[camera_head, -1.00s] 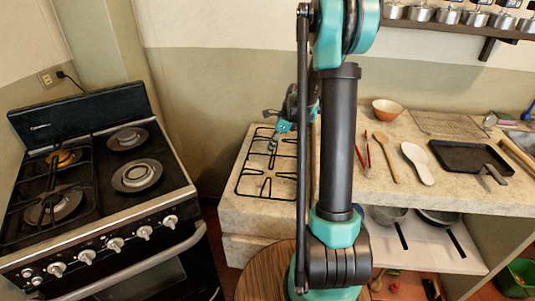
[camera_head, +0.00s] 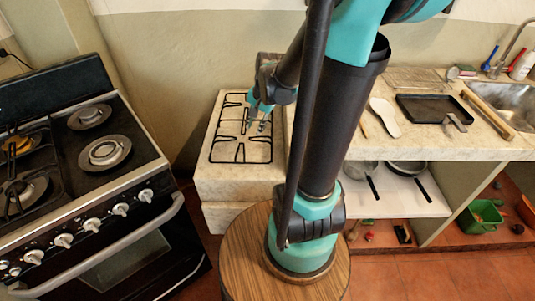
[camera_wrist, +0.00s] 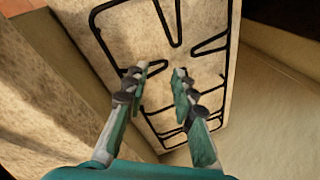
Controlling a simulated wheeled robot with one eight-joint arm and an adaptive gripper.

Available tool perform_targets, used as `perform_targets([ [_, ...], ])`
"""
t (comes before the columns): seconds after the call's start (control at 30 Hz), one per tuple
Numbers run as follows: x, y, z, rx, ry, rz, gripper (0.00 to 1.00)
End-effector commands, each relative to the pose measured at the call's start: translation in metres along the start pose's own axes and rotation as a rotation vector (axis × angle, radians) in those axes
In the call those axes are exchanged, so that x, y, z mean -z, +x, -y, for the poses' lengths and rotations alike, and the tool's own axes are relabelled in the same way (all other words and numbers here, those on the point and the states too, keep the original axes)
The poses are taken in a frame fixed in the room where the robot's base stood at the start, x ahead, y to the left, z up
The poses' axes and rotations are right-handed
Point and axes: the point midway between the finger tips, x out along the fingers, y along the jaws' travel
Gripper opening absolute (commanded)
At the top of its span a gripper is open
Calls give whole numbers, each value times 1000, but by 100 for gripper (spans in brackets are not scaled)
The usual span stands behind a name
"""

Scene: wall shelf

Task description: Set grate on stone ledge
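The black wire grate (camera_head: 240,162) lies flat on the pale stone ledge (camera_head: 235,184), between the stove and the counter. In the wrist view the grate (camera_wrist: 208,42) rests on the stone surface (camera_wrist: 150,45), and its rim runs close to the ledge's sides. My gripper (camera_head: 256,124) is over the back right part of the grate. In the wrist view my gripper (camera_wrist: 160,75) has its fingers spread, with nothing held between them. The fingertips look near the grate's bars; I cannot tell whether they touch. My fingers hide a few bars.
A black stove (camera_head: 125,165) stands at the left. A stone counter (camera_head: 440,142) at the right holds a black pan (camera_head: 425,108), a white spoon rest (camera_head: 384,116) and a rolling pin (camera_head: 487,115). A round wooden stool (camera_head: 240,265) is in front. Wall stands behind the ledge.

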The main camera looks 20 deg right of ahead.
Motion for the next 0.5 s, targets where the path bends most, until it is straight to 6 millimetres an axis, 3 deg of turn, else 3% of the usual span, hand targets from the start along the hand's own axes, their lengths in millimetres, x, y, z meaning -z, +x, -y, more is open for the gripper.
perform_targets([
  [0.1, -32, 0, -38, -16, -300, -65, 26],
  [0.23, -56, 4, -72, -45, -579, -124, 26],
  [0.4, -71, 9, -97, -75, -796, -164, 26],
  [0.5, -74, 10, -102, -84, -844, -173, 26],
])
